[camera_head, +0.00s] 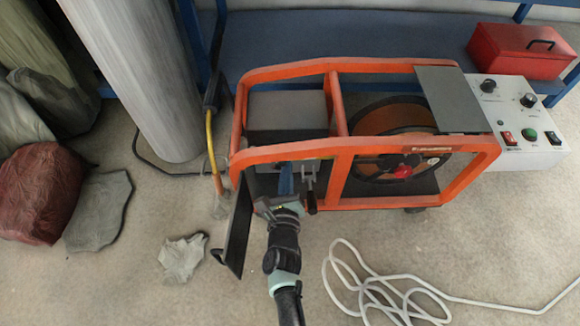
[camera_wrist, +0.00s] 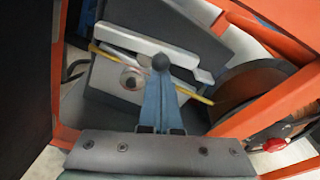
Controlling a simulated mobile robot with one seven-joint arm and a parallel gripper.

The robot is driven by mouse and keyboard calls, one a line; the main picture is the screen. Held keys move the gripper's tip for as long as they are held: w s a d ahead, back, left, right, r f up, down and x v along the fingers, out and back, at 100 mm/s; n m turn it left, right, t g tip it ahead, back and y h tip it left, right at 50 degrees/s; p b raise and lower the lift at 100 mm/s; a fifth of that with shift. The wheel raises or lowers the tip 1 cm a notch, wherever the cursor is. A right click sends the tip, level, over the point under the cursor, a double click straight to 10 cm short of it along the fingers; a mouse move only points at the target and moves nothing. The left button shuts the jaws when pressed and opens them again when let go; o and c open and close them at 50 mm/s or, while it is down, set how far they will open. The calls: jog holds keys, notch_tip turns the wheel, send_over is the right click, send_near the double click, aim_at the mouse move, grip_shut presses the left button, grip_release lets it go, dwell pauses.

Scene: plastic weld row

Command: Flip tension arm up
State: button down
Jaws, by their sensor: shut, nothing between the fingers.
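My gripper (camera_head: 286,172) reaches from the front into the left bay of the orange-framed machine. In the wrist view its blue-grey fingers (camera_wrist: 160,95) are together and empty. A dark round knob or tip shows at their ends; I cannot tell what it belongs to. Just beyond lies a long pale bar (camera_wrist: 135,43), likely the tension arm, slanting down to the right across the feed unit (camera_wrist: 110,82). Touch between fingers and bar cannot be told. A round roller (camera_wrist: 131,79) and a yellow wire (camera_wrist: 190,93) show below the bar, partly hidden by the fingers.
A dark door (camera_head: 237,225) stands open left of my gripper. The orange frame (camera_head: 342,178) and a wire spool (camera_head: 392,150) are to the right. The control panel (camera_head: 515,115) is at far right. A white cable (camera_head: 385,290) lies on the floor.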

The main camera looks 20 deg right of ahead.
notch_tip(320, 180, up, 2)
jog(key=shift+a+r+n+p, duration=0.1)
jog(key=shift+a+n+p, duration=0.05)
jog(key=shift+n+p, duration=0.85)
jog(key=shift+r, duration=0.15)
jog(key=shift+a+r, duration=0.1)
